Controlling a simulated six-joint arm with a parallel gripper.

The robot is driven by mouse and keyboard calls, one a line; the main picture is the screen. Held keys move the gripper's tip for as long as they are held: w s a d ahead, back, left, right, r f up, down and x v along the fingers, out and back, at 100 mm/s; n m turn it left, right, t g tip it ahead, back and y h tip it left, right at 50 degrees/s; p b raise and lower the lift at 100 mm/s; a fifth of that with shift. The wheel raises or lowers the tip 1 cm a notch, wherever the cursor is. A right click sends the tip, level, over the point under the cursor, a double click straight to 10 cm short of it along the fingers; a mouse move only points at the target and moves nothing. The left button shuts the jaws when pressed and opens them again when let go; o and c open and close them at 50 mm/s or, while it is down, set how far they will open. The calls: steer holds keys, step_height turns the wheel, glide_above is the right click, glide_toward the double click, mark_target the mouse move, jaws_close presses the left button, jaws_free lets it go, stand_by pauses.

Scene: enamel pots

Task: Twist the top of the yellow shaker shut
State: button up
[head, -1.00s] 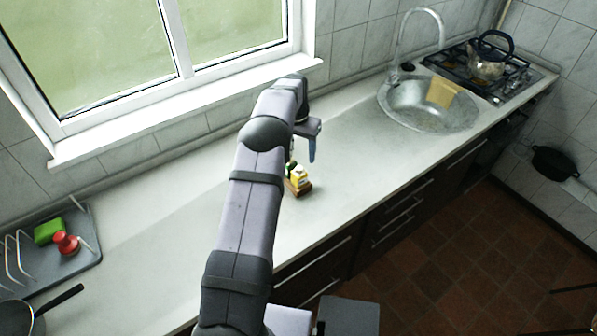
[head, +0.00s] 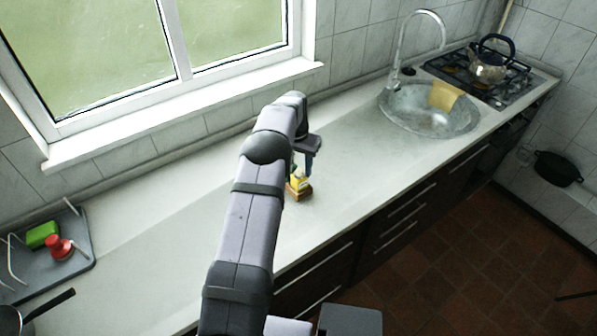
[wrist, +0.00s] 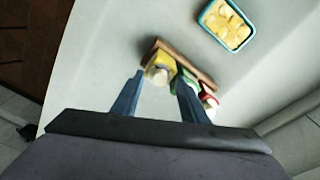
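The yellow shaker (wrist: 162,62) stands on a small wooden stand and has a pale round top (wrist: 157,74). In the head view the yellow shaker (head: 299,182) is just below my gripper (head: 308,168). In the wrist view my gripper (wrist: 159,78) is open, its two blue fingers apart. The pale top shows in the gap between the fingertips, and I see no clear contact. The right finger hides part of a green shaker (wrist: 190,77) beside the yellow one.
The wooden stand (wrist: 204,77) also holds a red-and-white shaker (wrist: 208,101). A teal box of yellow pieces (wrist: 203,17) sits beyond it. In the head view, a sink (head: 400,112) is at right and a grey rack (head: 75,262) at left.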

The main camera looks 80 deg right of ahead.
steer(key=c, duration=0.7)
steer(key=shift+m, duration=2.2)
steer(key=o, duration=1.3)
steer(key=shift+r, duration=0.1)
